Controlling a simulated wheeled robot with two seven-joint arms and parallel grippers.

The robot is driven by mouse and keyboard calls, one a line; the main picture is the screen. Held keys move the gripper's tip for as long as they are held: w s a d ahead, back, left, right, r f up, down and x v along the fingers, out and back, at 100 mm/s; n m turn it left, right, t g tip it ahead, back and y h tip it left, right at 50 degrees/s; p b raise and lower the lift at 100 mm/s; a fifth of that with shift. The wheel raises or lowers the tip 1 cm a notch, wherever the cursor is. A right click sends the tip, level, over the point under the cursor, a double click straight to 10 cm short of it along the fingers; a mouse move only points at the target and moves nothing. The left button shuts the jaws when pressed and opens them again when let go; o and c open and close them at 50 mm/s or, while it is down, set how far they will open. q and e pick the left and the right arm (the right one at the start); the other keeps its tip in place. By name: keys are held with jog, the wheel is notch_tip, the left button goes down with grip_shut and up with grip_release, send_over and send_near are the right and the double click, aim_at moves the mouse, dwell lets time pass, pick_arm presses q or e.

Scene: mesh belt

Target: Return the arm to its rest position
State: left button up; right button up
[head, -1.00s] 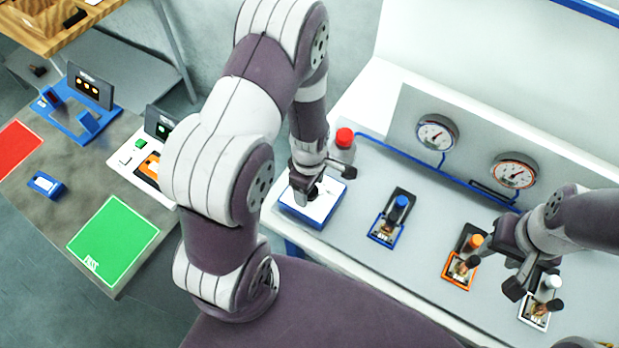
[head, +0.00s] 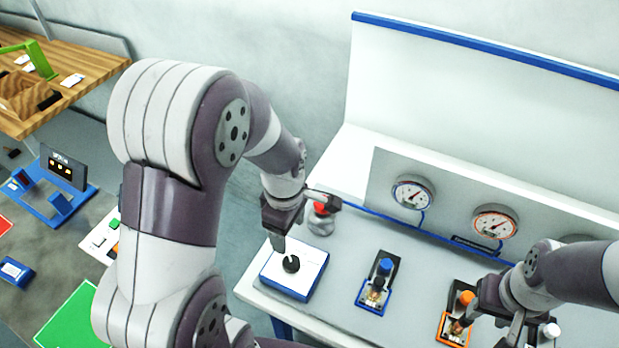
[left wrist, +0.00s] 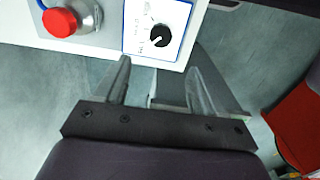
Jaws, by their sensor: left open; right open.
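My left arm comes in from the left in the head view. Its gripper (head: 283,230) hangs above the back of a blue-edged white box (head: 308,278) with a black knob (head: 291,264). In the left wrist view the two fingers (left wrist: 155,85) are spread with nothing between them, and the knob (left wrist: 159,36) lies beyond them, apart. My right gripper (head: 490,318) is at the right of the head view, near the orange-framed station (head: 455,325); its fingers are partly hidden.
A red button (head: 321,209) on a grey base stands behind the box, close to my left gripper; it also shows in the left wrist view (left wrist: 60,22). Blue-capped (head: 385,266) and orange-capped stations and two gauges (head: 413,194) are on the bench. A green mat (head: 70,325) lies left.

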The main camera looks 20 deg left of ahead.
pick_arm(q)
jog(key=s+f+m+b, duration=0.1)
jog(key=m, duration=0.4)
jog(key=s+d+m+t+b, duration=0.1)
jog(key=s+m+b, duration=0.1)
jog(key=m, duration=0.4)
jog(key=s+d+f+m+b, duration=0.1)
jog(key=m+b, duration=0.1)
jog(key=m, duration=0.4)
jog(key=shift+s+d+f, duration=0.25)
jog(key=shift+f, duration=0.1)
jog(key=shift+s, duration=0.1)
dwell(3.8)
